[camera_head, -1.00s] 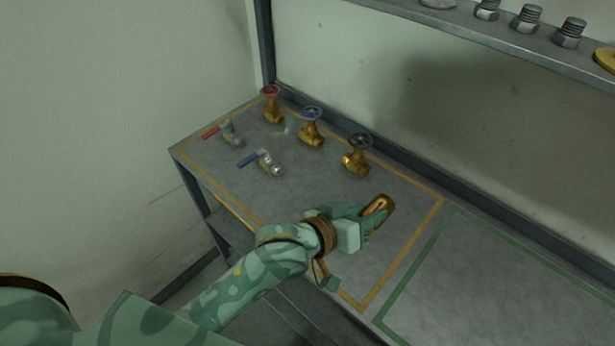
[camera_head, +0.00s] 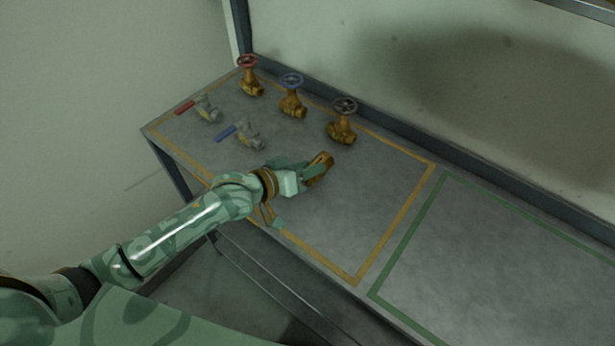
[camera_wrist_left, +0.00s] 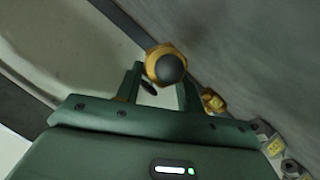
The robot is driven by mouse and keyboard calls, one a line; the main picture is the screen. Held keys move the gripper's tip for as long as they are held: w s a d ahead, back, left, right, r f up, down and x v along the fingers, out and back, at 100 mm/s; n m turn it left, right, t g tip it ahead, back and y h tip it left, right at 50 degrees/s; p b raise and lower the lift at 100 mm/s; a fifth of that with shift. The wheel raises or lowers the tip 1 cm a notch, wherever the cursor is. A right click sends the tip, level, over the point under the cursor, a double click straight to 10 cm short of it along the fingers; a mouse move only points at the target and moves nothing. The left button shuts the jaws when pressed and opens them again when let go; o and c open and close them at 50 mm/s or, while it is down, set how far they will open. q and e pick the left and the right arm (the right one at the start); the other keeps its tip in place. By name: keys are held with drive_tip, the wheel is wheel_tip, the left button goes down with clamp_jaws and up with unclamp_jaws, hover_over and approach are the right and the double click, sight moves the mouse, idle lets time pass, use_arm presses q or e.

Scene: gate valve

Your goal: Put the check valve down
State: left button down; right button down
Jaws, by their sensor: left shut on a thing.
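The check valve is a brass body (camera_head: 321,167) held at the tip of my left gripper (camera_head: 305,172), over the yellow-outlined area of the bench. In the left wrist view the brass valve (camera_wrist_left: 156,56), with a dark round end, sits between the two green fingers of the left gripper (camera_wrist_left: 160,82). The left gripper is shut on it. Whether the valve touches the bench top cannot be told. My right gripper is not in view.
Three brass gate valves with red (camera_head: 249,76), blue (camera_head: 292,97) and black (camera_head: 342,122) handwheels stand behind. Ball valves with red (camera_head: 206,108) and blue (camera_head: 247,134) levers are at left. The yellow area's front right (camera_head: 360,215) and the green-outlined area (camera_head: 480,260) are bare.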

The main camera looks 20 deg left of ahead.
use_arm(q)
drive_tip(key=shift+d+f, duration=0.1)
drive_tip(key=shift+f, duration=1.05)
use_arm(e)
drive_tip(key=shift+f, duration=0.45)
use_arm(q)
drive_tip(key=shift+f, duration=0.1)
drive_tip(key=c, duration=0.9)
unclamp_jaws()
drive_tip(key=shift+s, duration=0.1)
drive_tip(key=shift+s, duration=0.1)
drive_tip(key=p+v, duration=0.2)
drive_tip(key=v, duration=1)
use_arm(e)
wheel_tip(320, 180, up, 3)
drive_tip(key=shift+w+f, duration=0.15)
